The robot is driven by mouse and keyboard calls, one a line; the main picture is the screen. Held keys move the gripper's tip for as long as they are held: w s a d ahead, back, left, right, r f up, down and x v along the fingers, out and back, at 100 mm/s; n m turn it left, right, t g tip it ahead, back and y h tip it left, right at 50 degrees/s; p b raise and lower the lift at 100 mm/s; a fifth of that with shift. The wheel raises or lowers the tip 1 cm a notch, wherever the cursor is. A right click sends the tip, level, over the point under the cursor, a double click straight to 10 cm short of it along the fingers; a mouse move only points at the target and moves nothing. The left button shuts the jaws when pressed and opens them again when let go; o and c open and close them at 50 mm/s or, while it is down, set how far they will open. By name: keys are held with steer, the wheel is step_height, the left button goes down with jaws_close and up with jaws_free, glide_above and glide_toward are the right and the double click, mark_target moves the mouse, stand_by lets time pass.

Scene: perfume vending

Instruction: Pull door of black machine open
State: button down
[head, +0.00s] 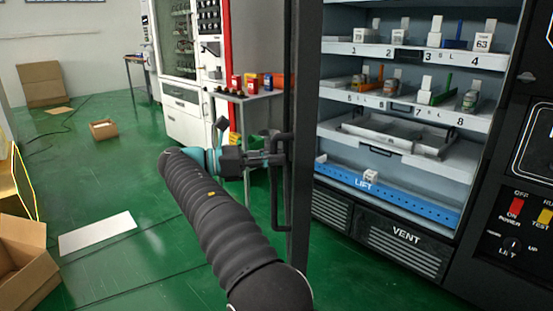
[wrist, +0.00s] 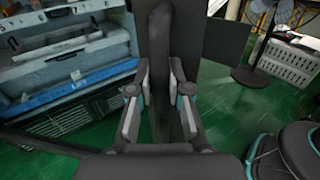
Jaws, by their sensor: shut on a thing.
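The black machine (head: 515,185) stands at the right in the head view, with its shelves and blue lift bar (head: 400,197) exposed. Its dark door (head: 304,120) is seen nearly edge-on at the left of the opening, swung out from the cabinet. A black vertical handle (head: 276,205) is on the door's left side. My gripper (head: 274,150) is shut on the handle. In the wrist view the handle (wrist: 160,65) runs between the two fingers of my gripper (wrist: 158,98).
Behind the door are a small table (head: 250,97) with coloured boxes and a white machine (head: 182,115) with red trim. Cardboard boxes (head: 25,265) and a white sheet (head: 97,232) lie at left. Green floor between is mostly clear. The wrist view shows a grey crate (wrist: 290,62).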

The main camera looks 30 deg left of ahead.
steer(key=shift+a+f, duration=0.2)
steer(key=shift+a, duration=0.05)
steer(key=c, duration=1.1)
jaws_free()
steer(key=shift+a+f, duration=0.15)
steer(key=shift+s, duration=0.1)
